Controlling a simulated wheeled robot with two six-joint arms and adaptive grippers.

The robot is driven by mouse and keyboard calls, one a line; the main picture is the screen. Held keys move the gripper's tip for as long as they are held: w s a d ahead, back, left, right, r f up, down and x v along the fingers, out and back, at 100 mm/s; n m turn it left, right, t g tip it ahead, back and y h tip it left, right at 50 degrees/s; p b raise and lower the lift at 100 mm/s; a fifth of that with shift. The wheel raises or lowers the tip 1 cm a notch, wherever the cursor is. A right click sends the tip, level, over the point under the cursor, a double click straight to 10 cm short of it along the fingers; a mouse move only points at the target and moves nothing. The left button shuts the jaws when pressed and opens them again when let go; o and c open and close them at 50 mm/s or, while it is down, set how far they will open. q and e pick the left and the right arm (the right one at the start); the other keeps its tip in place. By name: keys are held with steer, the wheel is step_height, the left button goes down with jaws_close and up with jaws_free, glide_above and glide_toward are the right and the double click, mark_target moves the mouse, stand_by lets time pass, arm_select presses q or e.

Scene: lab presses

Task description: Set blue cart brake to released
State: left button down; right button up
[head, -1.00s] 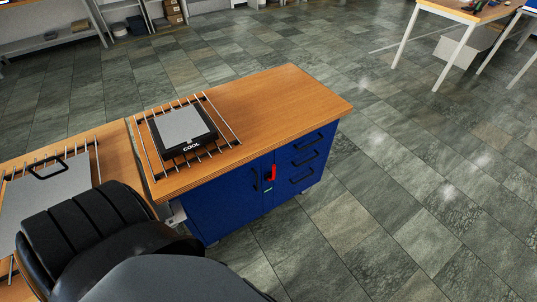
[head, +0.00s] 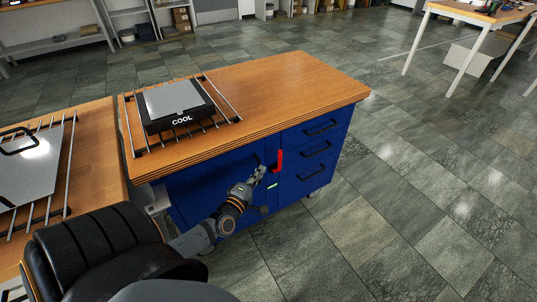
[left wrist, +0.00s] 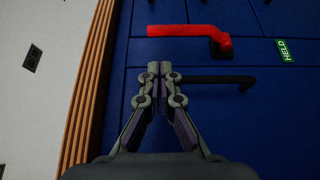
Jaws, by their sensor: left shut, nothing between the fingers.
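The blue cart (head: 213,194) has a wooden top, and a red brake lever (head: 277,160) on its front stands upright. In the left wrist view, which is turned sideways, the red lever (left wrist: 188,31) runs from its dark pivot toward the wooden top edge. A green label (left wrist: 286,51) beside the pivot reads HELD. My left gripper (head: 260,173) is shut and empty in front of the cart, beside the lever. In the left wrist view its fingertips (left wrist: 160,68) are close together, with a visible gap from the lever. My right gripper is not in view.
A black door handle (left wrist: 218,79) is near my left fingertips. Drawers with black handles (head: 320,128) lie right of the lever. A black box marked COOL (head: 176,104) sits on a rack on top. Another wooden surface adjoins at left.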

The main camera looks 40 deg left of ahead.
arm_select(q)
steer(key=w, duration=0.3)
steer(key=w+a+b, duration=0.1)
steer(key=w, duration=0.5)
steer(key=shift+w+a+b, duration=0.2)
steer(key=shift+w+b, duration=0.05)
steer(key=shift+b, duration=0.05)
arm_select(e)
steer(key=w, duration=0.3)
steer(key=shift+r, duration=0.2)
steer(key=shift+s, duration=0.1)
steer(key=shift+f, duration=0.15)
